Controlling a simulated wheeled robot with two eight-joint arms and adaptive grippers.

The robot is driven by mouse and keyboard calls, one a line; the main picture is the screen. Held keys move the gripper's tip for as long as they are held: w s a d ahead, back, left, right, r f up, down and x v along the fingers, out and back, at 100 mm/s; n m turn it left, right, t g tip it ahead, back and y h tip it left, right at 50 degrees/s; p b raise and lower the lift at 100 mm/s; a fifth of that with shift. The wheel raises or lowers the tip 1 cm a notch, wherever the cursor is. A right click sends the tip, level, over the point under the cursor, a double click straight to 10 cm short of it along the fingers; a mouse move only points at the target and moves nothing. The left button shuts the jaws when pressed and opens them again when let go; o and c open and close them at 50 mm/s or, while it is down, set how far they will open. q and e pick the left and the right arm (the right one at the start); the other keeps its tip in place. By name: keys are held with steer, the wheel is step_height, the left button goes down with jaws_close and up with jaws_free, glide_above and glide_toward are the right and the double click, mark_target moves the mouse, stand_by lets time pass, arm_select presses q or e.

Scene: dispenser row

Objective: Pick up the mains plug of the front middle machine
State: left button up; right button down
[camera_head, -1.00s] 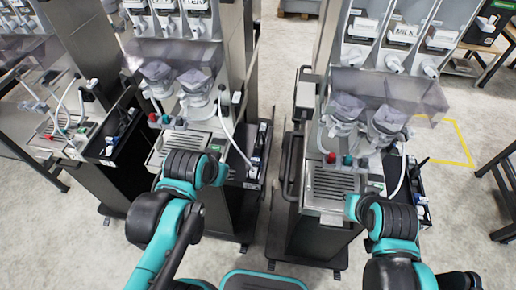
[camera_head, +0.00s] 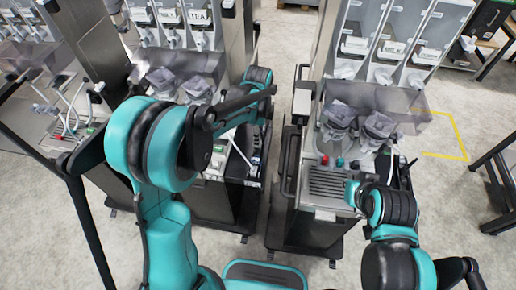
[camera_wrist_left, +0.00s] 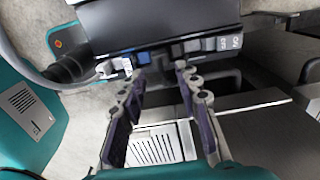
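The middle machine (camera_head: 212,182) stands left of centre in the head view, partly covered by my left arm. A black side tray with small white pieces (camera_head: 255,160) is on its right side. My left gripper (camera_wrist_left: 158,72) is open in the left wrist view, its fingers pointing at the edge of a black unit (camera_wrist_left: 160,30). A white piece (camera_wrist_left: 115,67) lies just left of the fingertips, apart from them as far as I can tell. A black round part with a grey cable (camera_wrist_left: 68,67) lies further left. I cannot tell for sure which piece is the mains plug.
The right machine (camera_head: 325,185) stands close by, with a narrow floor gap between the two. Another machine (camera_head: 55,125) stands at the left. A dark-legged table (camera_head: 495,185) is at the right edge. The floor (camera_head: 450,200) between it and the right machine is clear.

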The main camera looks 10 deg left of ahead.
mark_target(258, 150)
arm_select(q)
step_height(258, 150, down, 7)
steer(key=shift+w+b, duration=0.1)
steer(key=shift+b, duration=0.75)
jaws_close()
